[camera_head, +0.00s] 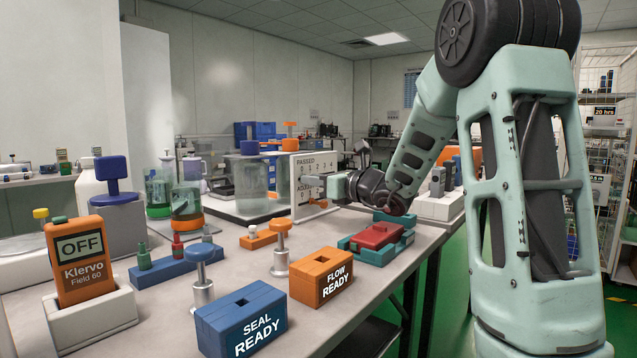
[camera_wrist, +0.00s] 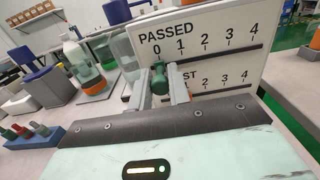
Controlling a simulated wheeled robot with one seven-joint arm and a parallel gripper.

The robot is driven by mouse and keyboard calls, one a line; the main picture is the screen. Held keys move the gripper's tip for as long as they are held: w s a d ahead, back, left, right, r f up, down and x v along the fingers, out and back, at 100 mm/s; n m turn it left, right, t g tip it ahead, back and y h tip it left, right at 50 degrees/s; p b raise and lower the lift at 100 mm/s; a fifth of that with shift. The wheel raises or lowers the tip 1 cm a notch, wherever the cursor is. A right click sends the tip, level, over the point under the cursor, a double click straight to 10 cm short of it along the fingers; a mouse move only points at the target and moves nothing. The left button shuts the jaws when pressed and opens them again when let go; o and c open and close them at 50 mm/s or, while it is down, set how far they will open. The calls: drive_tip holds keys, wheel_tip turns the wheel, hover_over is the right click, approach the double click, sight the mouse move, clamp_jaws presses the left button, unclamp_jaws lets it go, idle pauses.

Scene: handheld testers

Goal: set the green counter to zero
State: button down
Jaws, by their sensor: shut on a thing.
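The white counter board (camera_head: 300,165) stands at the back of the bench. In the wrist view the board (camera_wrist: 215,62) shows a PASSED row and a lower row, partly hidden, each with a slot and scale numbers. The lower row's left end is hidden in the wrist view.
An orange Klervo tester (camera_head: 82,258) reading OFF stands at the left. Blue SEAL READY (camera_head: 240,318) and orange FLOW READY (camera_head: 320,277) blocks stand in front. A red device (camera_head: 376,235) lies in a teal cradle below my wrist. Glass vessels stand left of the board.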

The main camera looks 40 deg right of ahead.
drive_tip(key=c, duration=1.3)
unclamp_jaws()
drive_tip(key=shift+a, duration=0.2)
drive_tip(key=shift+c, duration=0.2)
drive_tip(key=s+p, duration=0.1)
drive_tip(key=s, duration=0.4)
drive_tip(key=s+d+p, duration=0.1)
drive_tip(key=s, duration=0.5)
drive_tip(key=s+d+p, duration=0.1)
drive_tip(key=s, duration=0.5)
drive_tip(key=shift+s+d, duration=0.15)
drive_tip(key=shift+d, duration=0.1)
